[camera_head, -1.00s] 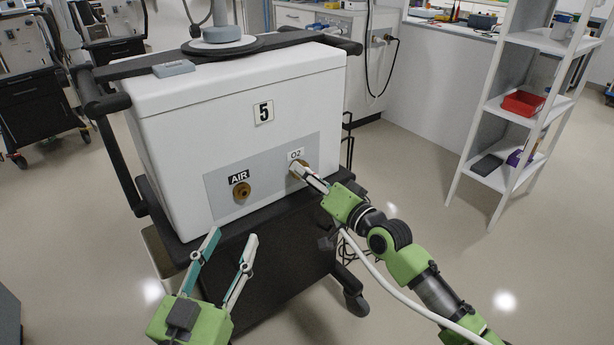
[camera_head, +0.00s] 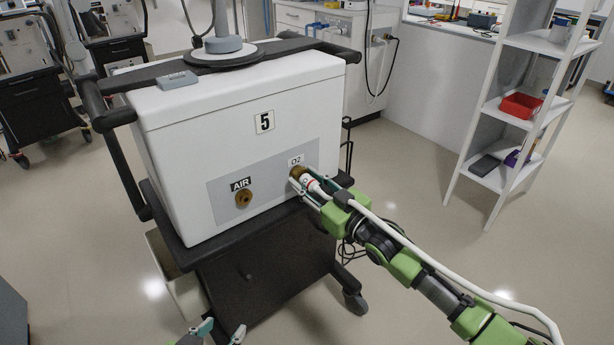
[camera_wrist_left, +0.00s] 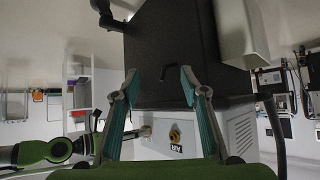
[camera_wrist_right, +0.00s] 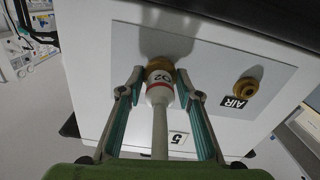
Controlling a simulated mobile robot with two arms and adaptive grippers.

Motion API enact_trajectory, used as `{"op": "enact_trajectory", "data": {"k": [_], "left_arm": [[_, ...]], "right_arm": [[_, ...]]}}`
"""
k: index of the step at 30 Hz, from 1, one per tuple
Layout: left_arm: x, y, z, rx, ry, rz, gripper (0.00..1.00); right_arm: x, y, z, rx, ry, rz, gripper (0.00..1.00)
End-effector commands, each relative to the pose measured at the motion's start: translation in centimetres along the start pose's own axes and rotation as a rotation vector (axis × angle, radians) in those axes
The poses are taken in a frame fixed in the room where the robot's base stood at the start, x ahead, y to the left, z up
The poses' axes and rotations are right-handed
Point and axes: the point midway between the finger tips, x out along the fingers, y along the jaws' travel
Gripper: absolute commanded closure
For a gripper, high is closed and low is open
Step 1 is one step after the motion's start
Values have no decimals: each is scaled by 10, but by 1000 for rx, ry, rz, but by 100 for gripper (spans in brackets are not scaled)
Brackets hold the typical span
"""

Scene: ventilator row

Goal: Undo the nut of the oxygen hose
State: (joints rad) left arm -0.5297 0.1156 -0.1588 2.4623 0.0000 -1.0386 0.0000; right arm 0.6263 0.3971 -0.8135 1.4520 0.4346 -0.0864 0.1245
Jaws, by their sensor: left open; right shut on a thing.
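The white ventilator housing (camera_head: 230,125) carries the label 5 and a grey panel with the AIR and O2 ports. The oxygen hose (camera_head: 400,238) ends in a white connector with a red ring (camera_wrist_right: 160,93) and a brass nut (camera_wrist_right: 160,67) at the O2 port (camera_head: 297,172). My right gripper (camera_wrist_right: 161,75) is shut on the nut, one fingertip on each side; it also shows in the head view (camera_head: 306,183). The hose runs back between its fingers. My left gripper (camera_head: 222,328) is open and empty, low at the bottom edge; its fingers also show in the left wrist view (camera_wrist_left: 160,78).
The brass AIR port (camera_head: 243,198) is uncovered, left of O2. A black handle rail (camera_head: 110,110) runs along the housing's left side. A white shelf (camera_head: 500,175) with a red bin (camera_head: 521,105) stands at the right. The floor between them is clear.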

Motion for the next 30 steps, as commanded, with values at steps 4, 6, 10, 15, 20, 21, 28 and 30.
{"op": "enact_trajectory", "data": {"k": [4, 6, 10, 15, 20, 21, 28, 30], "left_arm": [[-16, -5, 45, -4, -203, -11, 60], [-25, -8, 66, -6, -296, -16, 60], [-48, -12, 102, -12, -462, -25, 60], [-68, -14, 123, -16, -578, -30, 60], [-72, -14, 118, -16, -576, -30, 60], [-72, -14, 117, -16, -576, -30, 60], [-75, -14, 113, -15, -575, -30, 60], [-76, -14, 112, -15, -575, -30, 60]], "right_arm": [[0, 0, -1, -138, -4, 0, 89], [0, 0, -1, -205, -4, -1, 89], [0, 0, -1, -329, -4, -1, 89], [0, 0, 0, -490, -4, -1, 89], [0, 0, 0, -642, -3, -2, 89], [0, 0, 0, -680, -3, -2, 89], [0, 0, 0, -884, -3, -1, 89], [0, 0, 1, -938, -3, -1, 89]]}}
